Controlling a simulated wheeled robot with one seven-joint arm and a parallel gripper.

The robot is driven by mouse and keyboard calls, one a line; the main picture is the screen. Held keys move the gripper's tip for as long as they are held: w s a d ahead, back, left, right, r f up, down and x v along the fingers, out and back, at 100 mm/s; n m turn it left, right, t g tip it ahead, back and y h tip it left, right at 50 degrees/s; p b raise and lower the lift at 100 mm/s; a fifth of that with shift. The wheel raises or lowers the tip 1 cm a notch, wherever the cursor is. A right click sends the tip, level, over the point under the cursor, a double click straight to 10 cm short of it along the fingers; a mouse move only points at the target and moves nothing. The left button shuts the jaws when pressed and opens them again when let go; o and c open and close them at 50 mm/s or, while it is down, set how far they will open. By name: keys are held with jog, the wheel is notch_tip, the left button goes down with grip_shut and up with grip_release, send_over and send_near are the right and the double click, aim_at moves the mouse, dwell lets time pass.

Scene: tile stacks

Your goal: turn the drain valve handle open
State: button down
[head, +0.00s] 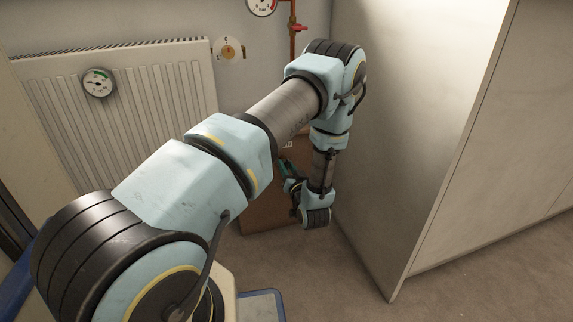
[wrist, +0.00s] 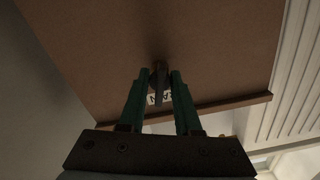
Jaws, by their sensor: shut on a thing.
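The drain valve handle (wrist: 158,92) is a small dark lever on a brown panel (wrist: 200,45). In the wrist view it lies between the two green fingers of my gripper (wrist: 160,78), which is shut on it. A pale label with dark letters, partly covered, shows behind the handle. In the head view my gripper (head: 287,168) reaches low against the brown panel (head: 262,205); the handle is hidden there by my arm. I cannot tell how far the handle is turned.
A white radiator (head: 160,110) with a round gauge (head: 98,82) stands at the left. A dial (head: 230,49) and a red valve lever (head: 300,28) on a copper pipe are on the wall. A tall grey cabinet (head: 400,130) stands close on the right.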

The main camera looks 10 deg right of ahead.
jog(key=shift+n+p, duration=0.4)
jog(key=shift+n, duration=1.5)
jog(key=c, duration=0.9)
grip_release()
jog(key=shift+c, duration=0.2)
jog(key=shift+s, duration=0.1)
jog(key=s+d+p, duration=0.1)
jog(key=s+p, duration=0.2)
jog(key=s, duration=0.7)
jog(key=shift+s+d, duration=0.2)
jog(key=shift+s, duration=0.1)
